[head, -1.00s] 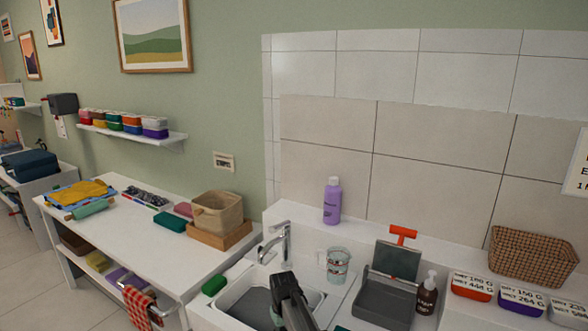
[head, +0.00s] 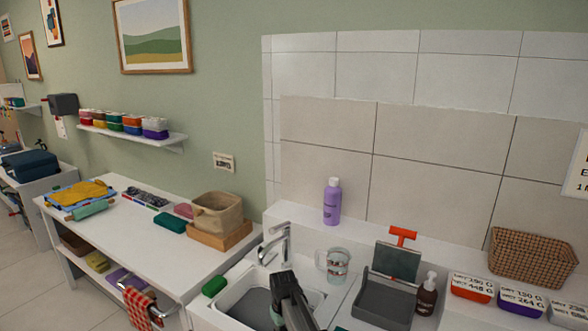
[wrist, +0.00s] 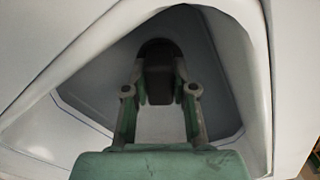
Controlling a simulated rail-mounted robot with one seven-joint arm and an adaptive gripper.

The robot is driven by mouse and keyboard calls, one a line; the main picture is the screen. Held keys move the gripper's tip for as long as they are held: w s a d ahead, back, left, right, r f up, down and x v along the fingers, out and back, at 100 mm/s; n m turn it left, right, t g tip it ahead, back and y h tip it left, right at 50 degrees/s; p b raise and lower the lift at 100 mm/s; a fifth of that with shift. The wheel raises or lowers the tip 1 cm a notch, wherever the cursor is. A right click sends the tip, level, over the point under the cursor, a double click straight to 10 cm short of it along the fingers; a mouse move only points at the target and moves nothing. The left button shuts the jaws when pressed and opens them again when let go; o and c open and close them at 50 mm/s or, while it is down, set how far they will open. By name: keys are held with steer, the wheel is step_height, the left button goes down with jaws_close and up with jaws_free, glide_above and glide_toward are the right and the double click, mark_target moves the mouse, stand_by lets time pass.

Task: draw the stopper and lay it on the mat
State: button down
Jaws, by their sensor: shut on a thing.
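My gripper (wrist: 160,88) reaches down into the white sink basin (wrist: 85,80) in the wrist view. Its two fingers are closed on a dark piece (wrist: 158,78), which appears to be the stopper. A dark rounded shape lies just beyond the fingertips; I cannot tell whether it is part of the stopper or the drain. Whether the stopper is seated or lifted clear is not visible. In the head view my arm stands over the sink (head: 322,300) and hides the fingertips and the stopper. I cannot identify the mat with certainty.
A tap (head: 284,242) rises behind the basin, with a green sponge (head: 214,286) at its left corner. A clear mug (head: 338,266), a grey bin (head: 382,302) and a brown pump bottle (head: 426,295) stand to the right. A purple bottle (head: 332,202) stands on the back ledge.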

steer(key=shift+r+p, duration=0.3)
steer(key=shift+r, duration=0.3)
stand_by(0.4)
steer(key=shift+r+p, duration=1.05)
steer(key=shift+r, duration=0.9)
steer(key=shift+a, duration=0.1)
